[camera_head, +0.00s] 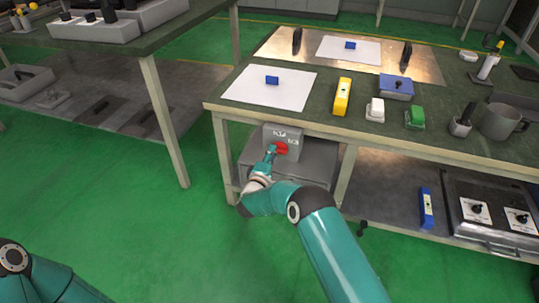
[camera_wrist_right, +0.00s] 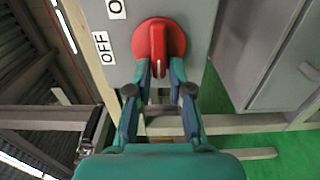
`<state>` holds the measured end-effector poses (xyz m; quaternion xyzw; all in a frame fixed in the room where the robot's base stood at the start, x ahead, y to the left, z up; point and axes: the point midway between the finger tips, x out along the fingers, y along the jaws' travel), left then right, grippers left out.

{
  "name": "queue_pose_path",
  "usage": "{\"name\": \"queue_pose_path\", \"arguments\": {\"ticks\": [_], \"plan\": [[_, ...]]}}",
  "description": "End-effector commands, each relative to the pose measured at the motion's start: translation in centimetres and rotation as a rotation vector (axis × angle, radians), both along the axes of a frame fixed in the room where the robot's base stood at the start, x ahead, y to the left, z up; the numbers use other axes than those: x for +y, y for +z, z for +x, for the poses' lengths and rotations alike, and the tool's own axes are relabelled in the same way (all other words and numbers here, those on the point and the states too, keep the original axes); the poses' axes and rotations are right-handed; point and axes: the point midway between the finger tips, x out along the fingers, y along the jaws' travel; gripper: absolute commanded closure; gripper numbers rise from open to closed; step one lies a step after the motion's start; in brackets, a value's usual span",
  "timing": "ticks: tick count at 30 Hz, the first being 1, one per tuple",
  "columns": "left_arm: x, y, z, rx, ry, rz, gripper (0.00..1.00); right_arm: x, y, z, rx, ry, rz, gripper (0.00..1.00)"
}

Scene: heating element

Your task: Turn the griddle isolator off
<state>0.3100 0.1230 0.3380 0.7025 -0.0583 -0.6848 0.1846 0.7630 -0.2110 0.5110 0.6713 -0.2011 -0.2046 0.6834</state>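The isolator is a grey box (camera_head: 284,133) under the front edge of the workbench, with a red rotary knob (camera_head: 281,148). In the right wrist view the red knob (camera_wrist_right: 158,45) has its handle bar upright in the picture. A white OFF label (camera_wrist_right: 104,47) is left of the knob, and a second label, partly cut off, is above it. My right gripper (camera_wrist_right: 160,70) is at the knob, one fingertip on each side of the handle's lower end, with small gaps seeming to show; firm contact cannot be told. My left gripper is not in view; only part of that arm shows.
The workbench (camera_head: 316,119) above carries white sheets, a yellow device (camera_head: 342,97), a blue box (camera_head: 396,87) and a mug (camera_head: 500,121). A bench leg (camera_head: 346,176) stands right of the isolator. A lower shelf holds a hotplate unit (camera_head: 493,215). Green floor lies clear at left.

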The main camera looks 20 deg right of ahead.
Motion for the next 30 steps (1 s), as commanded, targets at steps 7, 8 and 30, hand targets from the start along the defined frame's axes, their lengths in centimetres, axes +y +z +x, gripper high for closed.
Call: {"name": "queue_pose_path", "arguments": {"ticks": [7,8,30], "plan": [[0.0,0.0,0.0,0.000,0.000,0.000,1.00,-0.3,-0.1,-0.1,0.000,-0.008,0.002,0.60],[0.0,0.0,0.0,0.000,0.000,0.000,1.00,-0.3,-0.1,-0.1,0.000,-0.009,0.002,0.60],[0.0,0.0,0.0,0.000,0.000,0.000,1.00,5.0,-0.2,-7.7,0.002,-0.005,0.001,0.60]]}}
